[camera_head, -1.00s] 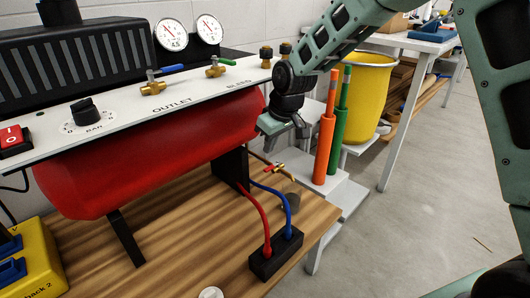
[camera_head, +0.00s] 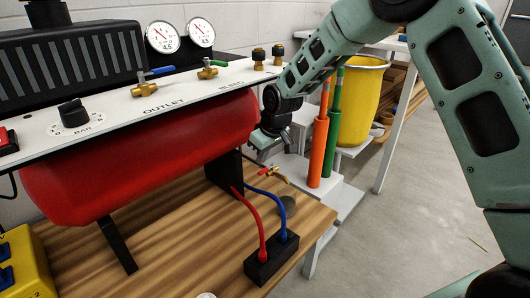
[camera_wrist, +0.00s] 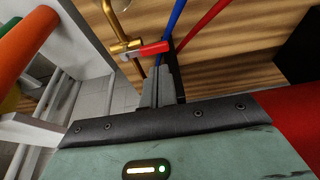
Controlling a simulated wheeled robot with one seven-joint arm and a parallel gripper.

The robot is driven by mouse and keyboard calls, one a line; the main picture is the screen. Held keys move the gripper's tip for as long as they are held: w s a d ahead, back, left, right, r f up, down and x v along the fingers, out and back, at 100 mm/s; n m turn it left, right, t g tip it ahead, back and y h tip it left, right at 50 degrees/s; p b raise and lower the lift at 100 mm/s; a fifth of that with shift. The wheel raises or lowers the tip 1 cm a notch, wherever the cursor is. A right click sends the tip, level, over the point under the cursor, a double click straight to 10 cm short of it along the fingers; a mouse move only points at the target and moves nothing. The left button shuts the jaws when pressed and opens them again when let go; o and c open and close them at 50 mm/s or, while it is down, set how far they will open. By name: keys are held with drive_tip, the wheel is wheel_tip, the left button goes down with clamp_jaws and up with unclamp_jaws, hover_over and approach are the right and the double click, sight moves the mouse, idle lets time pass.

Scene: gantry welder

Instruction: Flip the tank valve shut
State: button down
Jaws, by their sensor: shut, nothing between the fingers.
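The tank valve is a small brass valve with a red lever (camera_head: 268,172) below the right end of the red tank (camera_head: 150,150). In the wrist view its red lever (camera_wrist: 153,48) points right from the brass body (camera_wrist: 122,47), just beyond my fingertips. My gripper (camera_head: 263,153) is just above the valve, beside the tank's end. In the wrist view its fingers (camera_wrist: 161,76) are together and empty, their tips close to the lever. I cannot tell whether they touch it.
A red and a blue hose run to a black block (camera_head: 271,258) on the wooden bench (camera_head: 180,235). Orange (camera_head: 318,150) and green rods stand to the right, before a yellow bin (camera_head: 361,100). The panel (camera_head: 110,110) with outlet and bleed valves overhangs the tank.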

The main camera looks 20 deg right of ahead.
sight(261, 171)
drive_tip(key=b+x, duration=0.1)
drive_tip(key=x, duration=0.3)
drive_tip(key=shift+s+d+n+p, duration=0.1)
drive_tip(key=shift+s+n+p, duration=0.15)
drive_tip(key=shift+n+p, duration=0.7)
drive_tip(key=n+p, duration=0.1)
drive_tip(key=p, duration=0.1)
drive_tip(key=s+n+y+p, duration=0.1)
drive_tip(key=p, duration=0.1)
drive_tip(key=shift+d+r+g, duration=0.25)
drive_tip(key=shift+r+g, duration=0.05)
drive_tip(key=shift+g, duration=0.1)
drive_tip(key=d+n+g+p, duration=0.1)
drive_tip(key=n+p, duration=0.1)
drive_tip(key=n, duration=0.1)
drive_tip(key=s+d+n+g+p, duration=0.1)
drive_tip(key=n+p, duration=0.2)
drive_tip(key=n, duration=0.1)
drive_tip(key=s+d+n+g+p, duration=0.1)
drive_tip(key=n+p, duration=0.2)
drive_tip(key=n, duration=0.1)
drive_tip(key=shift+d+f+n+g+y, duration=0.25)
drive_tip(key=shift+d+f+g+y, duration=0.05)
drive_tip(key=shift+d+f+y, duration=0.1)
drive_tip(key=shift+s+r, duration=0.1)
drive_tip(key=shift+s, duration=0.05)
drive_tip(key=shift+s+d+p, duration=0.2)
drive_tip(key=shift+s+p, duration=0.35)
drive_tip(key=shift+s, duration=0.15)
